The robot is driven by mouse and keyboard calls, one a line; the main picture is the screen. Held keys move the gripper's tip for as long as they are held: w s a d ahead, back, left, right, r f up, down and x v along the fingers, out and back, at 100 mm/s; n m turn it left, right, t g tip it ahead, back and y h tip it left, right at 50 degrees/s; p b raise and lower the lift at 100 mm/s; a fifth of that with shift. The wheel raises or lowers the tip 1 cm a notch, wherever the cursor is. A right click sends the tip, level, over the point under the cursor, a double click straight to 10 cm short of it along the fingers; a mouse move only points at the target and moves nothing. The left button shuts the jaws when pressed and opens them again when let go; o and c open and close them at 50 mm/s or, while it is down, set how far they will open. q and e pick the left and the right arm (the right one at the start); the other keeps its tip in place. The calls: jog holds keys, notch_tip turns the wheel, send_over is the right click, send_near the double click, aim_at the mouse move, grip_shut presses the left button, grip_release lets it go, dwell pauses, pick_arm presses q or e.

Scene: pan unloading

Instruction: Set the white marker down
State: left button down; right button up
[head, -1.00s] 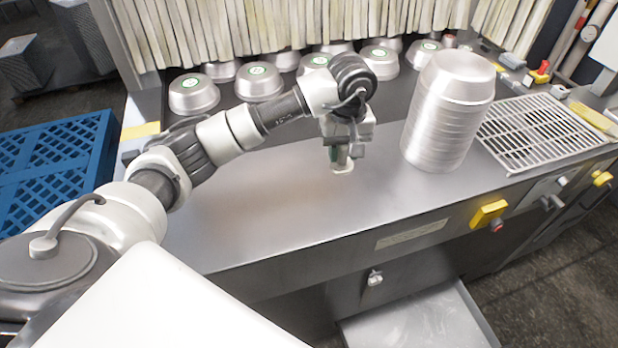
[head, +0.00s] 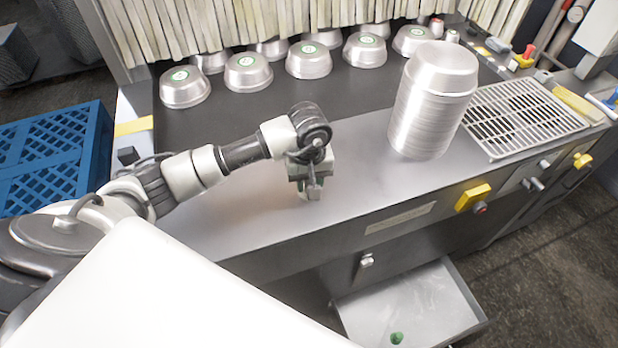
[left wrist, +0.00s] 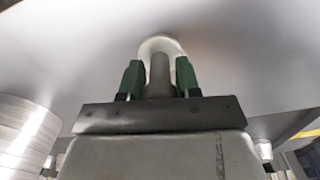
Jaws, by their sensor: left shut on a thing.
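My left gripper (head: 307,190) is low over the bare left part of the steel counter (head: 250,215), pointing down. In the left wrist view, its green fingers (left wrist: 158,82) are shut on the white marker (left wrist: 159,45), a pale piece with a grey stem and a wide round end. The marker is mostly hidden behind the gripper in the head view. I cannot tell whether it touches the counter. My right gripper is not in view.
A tall stack of metal pans (head: 430,105) stands right of the gripper, beside a white grate (head: 520,115). Several upturned pans with green marks line the dark belt (head: 330,90) behind. An open tray (head: 375,310) below holds a small green object (head: 397,338). The counter's front edge is near.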

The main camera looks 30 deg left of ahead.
pick_arm(q)
jog(key=c, duration=0.8)
grip_release()
jog(key=shift+r, duration=0.15)
notch_tip(320, 180, up, 11)
jog(key=b, duration=0.3)
jog(key=shift+f, duration=0.2)
jog(key=shift+r+b, duration=0.3)
jog(key=shift+r, duration=0.3)
jog(key=shift+d, duration=0.1)
